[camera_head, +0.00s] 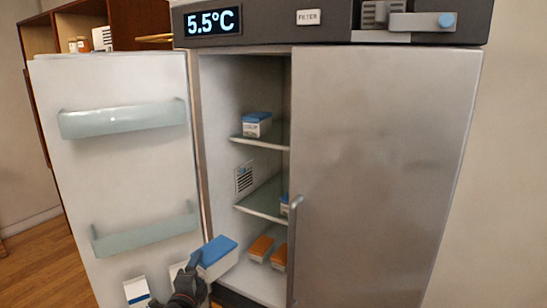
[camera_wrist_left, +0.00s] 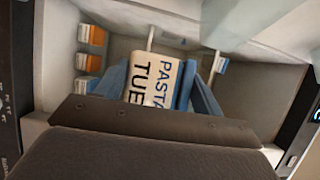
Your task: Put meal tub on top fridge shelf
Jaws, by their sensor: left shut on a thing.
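The meal tub (camera_head: 217,260) is white with a blue lid and sits tilted at the lower middle of the head view, in front of the fridge opening. My left gripper (camera_head: 193,264) is shut on it. In the left wrist view the tub (camera_wrist_left: 158,85) shows a label reading "PASTA" and "TUE", with blue fingers (camera_wrist_left: 205,97) beside it. The top fridge shelf (camera_head: 262,143) is at the open left side, well above the tub, and bears another blue-lidded tub (camera_head: 257,124) towards its front. My right gripper is not in view.
The left fridge door (camera_head: 120,175) stands open with two clear bins. The right door (camera_head: 385,160) is shut and covers the right half of the shelves. A middle shelf (camera_head: 262,200) bears a partly hidden tub. Orange-lidded tubs (camera_head: 261,247) stand on the bottom. A white carton (camera_head: 137,293) is lower left.

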